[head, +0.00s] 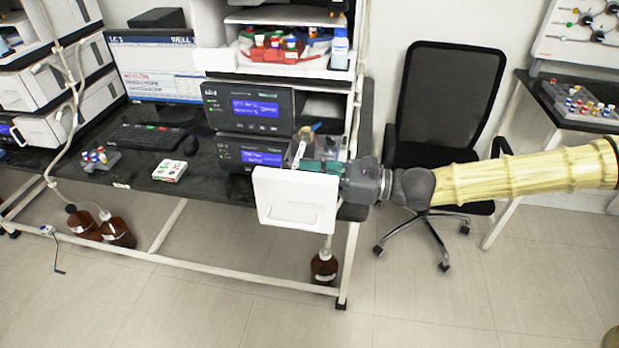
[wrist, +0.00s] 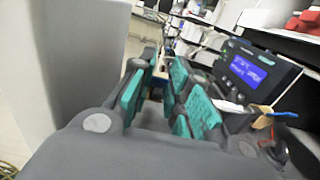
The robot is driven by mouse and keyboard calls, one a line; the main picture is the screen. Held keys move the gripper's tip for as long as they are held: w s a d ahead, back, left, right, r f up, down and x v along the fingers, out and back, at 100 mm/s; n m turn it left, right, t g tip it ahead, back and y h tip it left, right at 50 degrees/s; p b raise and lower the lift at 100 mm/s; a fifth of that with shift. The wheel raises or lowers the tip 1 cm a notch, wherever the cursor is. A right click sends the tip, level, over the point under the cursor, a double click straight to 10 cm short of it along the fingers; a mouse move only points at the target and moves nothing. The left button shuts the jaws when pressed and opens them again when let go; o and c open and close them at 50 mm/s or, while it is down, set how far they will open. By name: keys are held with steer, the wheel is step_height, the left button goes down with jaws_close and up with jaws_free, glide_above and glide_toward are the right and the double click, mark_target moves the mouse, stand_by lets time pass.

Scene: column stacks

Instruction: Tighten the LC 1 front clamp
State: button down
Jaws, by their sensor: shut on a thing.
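My gripper (head: 322,167), with teal finger pads, reaches in from the right at the front of the instrument stack, just behind the top edge of an open white door. It is shut on a small part, seemingly the front clamp, which the fingers mostly hide. The lower module (head: 250,153) with a lit blue display is left of the fingers. I cannot read an LC 1 label.
The white door (head: 295,200) hangs open in front of the stack, close to my gripper. An upper module (head: 250,108) has another blue display. A black office chair (head: 445,110) stands behind my arm. A keyboard (head: 148,137) and small vial rack (head: 100,158) are left. Front floor is clear.

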stand_by(0.3)
steer(key=c, duration=1.4)
jaws_free()
steer(key=shift+d+f, duration=0.1)
steer(key=shift+o, duration=0.2)
steer(key=shift+d, duration=0.1)
steer(key=v, duration=1.2)
